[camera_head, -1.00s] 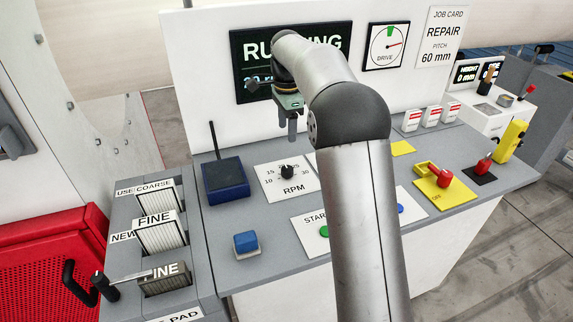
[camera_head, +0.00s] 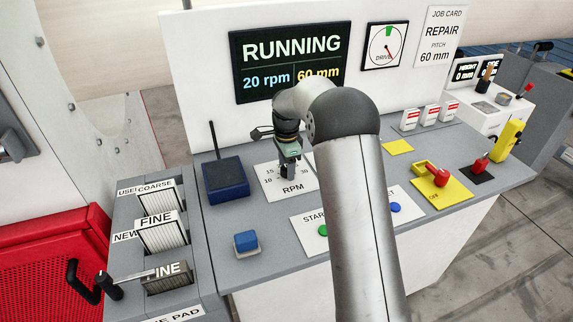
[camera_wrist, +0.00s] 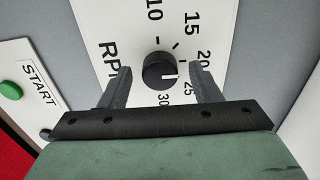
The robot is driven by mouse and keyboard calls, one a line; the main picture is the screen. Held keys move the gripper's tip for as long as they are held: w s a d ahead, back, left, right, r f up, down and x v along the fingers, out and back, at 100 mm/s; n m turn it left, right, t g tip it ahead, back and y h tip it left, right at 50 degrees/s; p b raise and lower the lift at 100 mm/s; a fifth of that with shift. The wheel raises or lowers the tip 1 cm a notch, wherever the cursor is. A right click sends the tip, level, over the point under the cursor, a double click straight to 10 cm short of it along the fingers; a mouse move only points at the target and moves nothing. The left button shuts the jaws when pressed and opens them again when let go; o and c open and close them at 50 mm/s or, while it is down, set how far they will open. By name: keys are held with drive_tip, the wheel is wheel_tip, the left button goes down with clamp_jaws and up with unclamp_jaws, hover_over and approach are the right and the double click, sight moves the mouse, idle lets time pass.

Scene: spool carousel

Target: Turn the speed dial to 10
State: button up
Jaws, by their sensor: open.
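The speed dial is a round black knob (camera_wrist: 160,70) on a white RPM card (camera_head: 309,193), numbered from 10 to 30. In the wrist view, a white mark on the knob points toward the 20–25 side. My gripper (camera_head: 290,174) is over the card, pointing down. In the wrist view my gripper (camera_wrist: 160,72) is open, one finger on each side of the knob, with visible gaps. I cannot tell how far the fingertips are above the card. In the head view the gripper hides the knob. The display (camera_head: 292,62) reads RUNNING, 20 rpm, 60 mm.
A dark blue box with an antenna (camera_head: 226,180) stands left of the card. A green START button (camera_head: 323,230), a blue button (camera_head: 395,207) and a blue block (camera_head: 246,241) are nearer the front. A yellow plate with a red switch (camera_head: 441,177) is to the right.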

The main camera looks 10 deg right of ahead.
drive_tip(key=c, duration=1)
drive_tip(key=shift+n, duration=0.4)
drive_tip(key=n+b, duration=0.1)
drive_tip(key=n, duration=0.2)
drive_tip(key=shift+n, duration=0.3)
drive_tip(key=n+b, duration=0.1)
drive_tip(key=n, duration=0.3)
drive_tip(key=shift+n, duration=0.3)
drive_tip(key=n, duration=0.4)
drive_tip(key=shift+b, duration=0.35)
drive_tip(key=shift+n, duration=2.5)
drive_tip(key=shift+r, duration=0.1)
